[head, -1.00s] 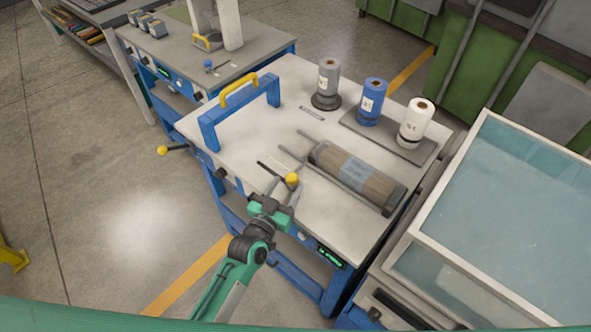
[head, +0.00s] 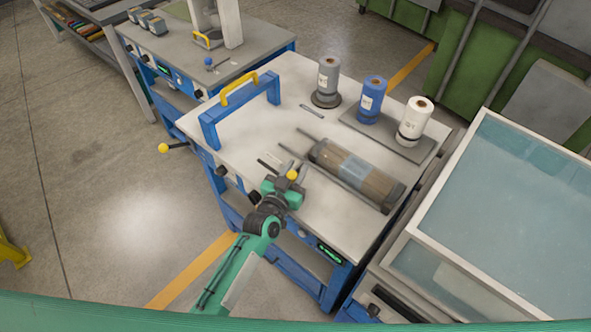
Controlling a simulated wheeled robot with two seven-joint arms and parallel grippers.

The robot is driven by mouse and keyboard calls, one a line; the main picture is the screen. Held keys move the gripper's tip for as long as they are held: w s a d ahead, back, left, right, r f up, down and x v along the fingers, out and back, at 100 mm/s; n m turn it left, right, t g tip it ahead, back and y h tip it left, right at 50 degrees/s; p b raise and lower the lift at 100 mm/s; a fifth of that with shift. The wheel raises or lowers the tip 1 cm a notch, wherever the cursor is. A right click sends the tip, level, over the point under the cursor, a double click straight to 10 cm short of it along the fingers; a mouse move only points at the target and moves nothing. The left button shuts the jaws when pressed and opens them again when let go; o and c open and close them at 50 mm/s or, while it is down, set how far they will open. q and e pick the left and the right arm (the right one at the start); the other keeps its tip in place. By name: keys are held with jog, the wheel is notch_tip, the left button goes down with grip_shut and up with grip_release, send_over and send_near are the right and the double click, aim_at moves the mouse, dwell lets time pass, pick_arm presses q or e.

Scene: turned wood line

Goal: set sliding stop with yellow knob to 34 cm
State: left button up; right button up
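A yellow knob (head: 292,175) shows at the front part of the white-topped workbench (head: 235,140), right at my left gripper. The stop under this knob and any scale are hidden or too small to read. My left gripper (head: 283,185), green and dark grey, reaches over the bench's front edge, and its body overlaps the lower side of the knob. My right gripper is not in view.
A wooden roll (head: 352,172) in a dark holder lies right of the knob. A blue frame with a yellow handle (head: 239,90) stands at the left. Grey, blue (head: 372,95) and white (head: 414,120) spools stand behind. Another yellow ball (head: 163,148) sticks out left on a rod.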

aim_at(264, 157)
pick_arm(q)
grip_shut()
jog(key=w+a+b, duration=0.1)
jog(key=w+a, duration=0.1)
jog(key=a, duration=0.1)
jog(key=w+a+b, duration=0.1)
jog(key=w+a, duration=0.1)
jog(key=a, duration=0.1)
jog(key=w+a+b, duration=0.1)
jog(key=w+a, duration=0.2)
jog(key=shift+w+a+f+b, duration=0.1)
jog(key=shift+a+f+b, duration=0.1)
jog(key=shift+b, duration=0.2)
jog(key=shift+w+a+r, duration=0.1)
jog(key=shift+w+a, duration=0.05)
jog(key=shift+r, duration=0.15)
jog(key=o, duration=0.9)
grip_release()
jog(key=shift+a, duration=0.15)
jog(key=shift+c, duration=0.2)
jog(key=shift+o, duration=0.3)
jog(key=shift+w, duration=0.1)
